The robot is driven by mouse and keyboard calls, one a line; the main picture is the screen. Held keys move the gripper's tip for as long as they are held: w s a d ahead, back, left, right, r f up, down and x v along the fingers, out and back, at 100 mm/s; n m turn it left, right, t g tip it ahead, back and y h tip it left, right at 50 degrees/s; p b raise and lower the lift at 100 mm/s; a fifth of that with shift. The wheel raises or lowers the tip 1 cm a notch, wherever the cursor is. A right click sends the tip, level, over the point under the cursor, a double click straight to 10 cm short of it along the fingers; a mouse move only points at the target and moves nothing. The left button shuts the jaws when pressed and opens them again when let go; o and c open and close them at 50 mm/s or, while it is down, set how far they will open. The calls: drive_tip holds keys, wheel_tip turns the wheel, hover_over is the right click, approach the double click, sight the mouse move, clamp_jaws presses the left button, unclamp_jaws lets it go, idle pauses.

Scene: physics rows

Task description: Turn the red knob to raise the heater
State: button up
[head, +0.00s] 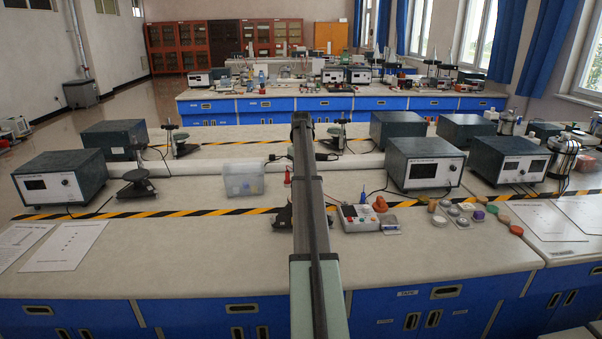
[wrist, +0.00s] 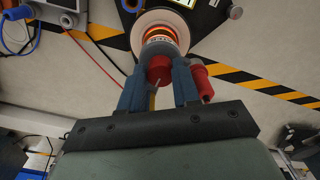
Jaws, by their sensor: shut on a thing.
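In the wrist view, my gripper (wrist: 159,76) has its two blue-grey fingers on either side of the red knob (wrist: 159,69) and is shut on it. Just beyond the knob is the heater (wrist: 178,22), a pale round ring with an orange glow inside, above a grey collar. A separate red cylinder (wrist: 203,84) is just right of the right finger, apart from the knob. In the head view, my arm hides the knob, the heater and the fingers. Part of a dark stand base (head: 282,219) shows left of the arm.
Right of my arm are a small meter box (head: 358,217) and several small coloured pieces. A clear plastic box (head: 243,179) stands to the left. Grey instrument boxes (head: 425,164) stand farther back. A red wire (wrist: 92,56) runs left of my fingers.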

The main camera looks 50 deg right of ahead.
drive_tip(key=shift+n, duration=0.7)
drive_tip(key=o, duration=1.1)
drive_tip(key=shift+c, duration=0.2)
wheel_tip(320, 180, up, 14)
drive_tip(key=shift+f, duration=0.1)
